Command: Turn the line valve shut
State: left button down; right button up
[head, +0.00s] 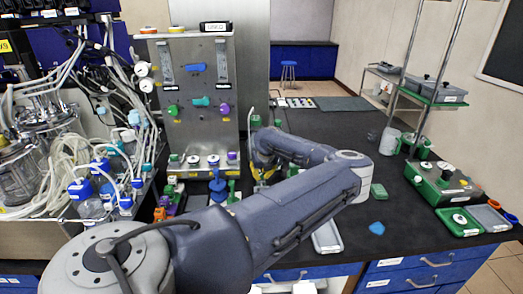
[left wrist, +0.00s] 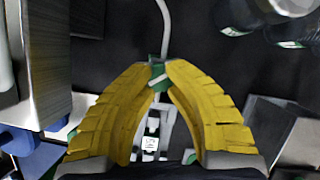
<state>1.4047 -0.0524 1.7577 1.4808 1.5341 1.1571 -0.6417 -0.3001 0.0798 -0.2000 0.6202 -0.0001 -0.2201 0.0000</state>
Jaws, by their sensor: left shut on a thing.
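The line valve (left wrist: 157,72) is a small green body with a short white handle, seen between my fingertips in the left wrist view. A pale tube runs up from it. My left gripper (left wrist: 163,80) has its yellow fingers shut on the valve, one on each side. In the head view my left gripper (head: 262,181) is low in front of the bench panel's right side, and my arm hides most of the valve there. The white handle lies at a slant in the wrist view. My right gripper is not in view.
A metal panel (head: 197,125) with coloured knobs stands behind, left of the gripper. Glass vessels (head: 45,130) and tangled tubing crowd the left. A green device (head: 440,186) and grey trays (head: 489,218) are at the right. The dark bench (head: 330,130) is mostly clear behind my arm.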

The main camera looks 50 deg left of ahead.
pick_arm(q)
jog(key=m+t+h, duration=0.1)
jog(key=m, duration=0.3)
jog(key=shift+s+f, duration=0.15)
jog(key=shift+m+t+h, duration=0.4)
jog(key=shift+m+t, duration=0.1)
jog(key=shift+m, duration=1.1)
jog(key=c, duration=1.1)
grip_release()
jog(key=shift+a, duration=0.1)
jog(key=v, duration=1.2)
